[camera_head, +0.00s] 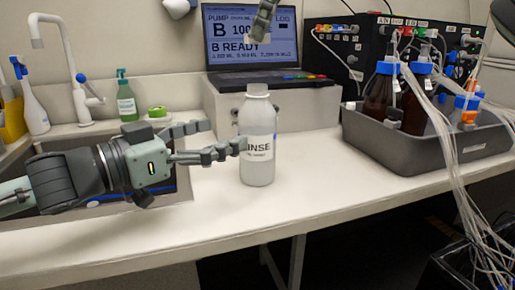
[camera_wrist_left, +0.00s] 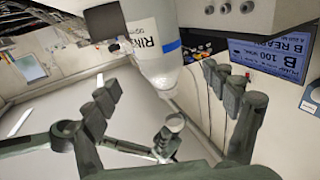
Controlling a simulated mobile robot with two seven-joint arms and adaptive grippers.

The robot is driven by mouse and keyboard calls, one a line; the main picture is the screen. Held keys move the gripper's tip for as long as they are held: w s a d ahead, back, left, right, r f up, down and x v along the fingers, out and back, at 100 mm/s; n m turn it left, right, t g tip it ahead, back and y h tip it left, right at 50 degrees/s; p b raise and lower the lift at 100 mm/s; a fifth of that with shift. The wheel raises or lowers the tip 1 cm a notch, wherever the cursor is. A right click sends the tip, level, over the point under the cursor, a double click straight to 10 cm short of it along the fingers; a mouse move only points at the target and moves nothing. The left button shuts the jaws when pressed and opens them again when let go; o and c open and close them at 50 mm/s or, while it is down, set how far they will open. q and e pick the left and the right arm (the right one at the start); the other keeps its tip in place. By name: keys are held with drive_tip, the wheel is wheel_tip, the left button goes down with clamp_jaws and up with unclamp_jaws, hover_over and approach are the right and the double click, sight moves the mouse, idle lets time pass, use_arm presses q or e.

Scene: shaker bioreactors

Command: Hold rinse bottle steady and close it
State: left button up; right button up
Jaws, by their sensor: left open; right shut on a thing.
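The rinse bottle (camera_head: 257,170) stands upright on the white bench, pale and translucent with a white label. Its neck (camera_head: 257,90) looks bare. My left gripper (camera_head: 222,137) is open at the bottle's left side, and its lower finger overlaps the bottle's left edge in the head view. In the left wrist view the bottle (camera_wrist_left: 150,35) shows ahead, between the open fingers of my left gripper (camera_wrist_left: 160,82); I cannot tell if either touches it.
A grey tray (camera_head: 440,150) with brown bottles and tubing stands at the right. A laptop (camera_head: 252,40) on a pale box (camera_head: 310,106) is behind the bottle. A sink, tap (camera_head: 72,70) and green soap bottle (camera_head: 126,100) are at left.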

use_arm(q)
drive_tip(key=x, duration=0.9)
drive_tip(key=c, duration=1.8)
use_arm(e)
hover_over(257, 85)
drive_tip(key=shift+d+f, duration=0.25)
drive_tip(key=shift+f, duration=1)
drive_tip(key=shift+d+f, duration=0.2)
drive_tip(key=shift+f, duration=1.05)
drive_tip(key=shift+f, duration=0.1)
drive_tip(key=shift+f, duration=0.8)
drive_tip(key=shift+f, duration=0.55)
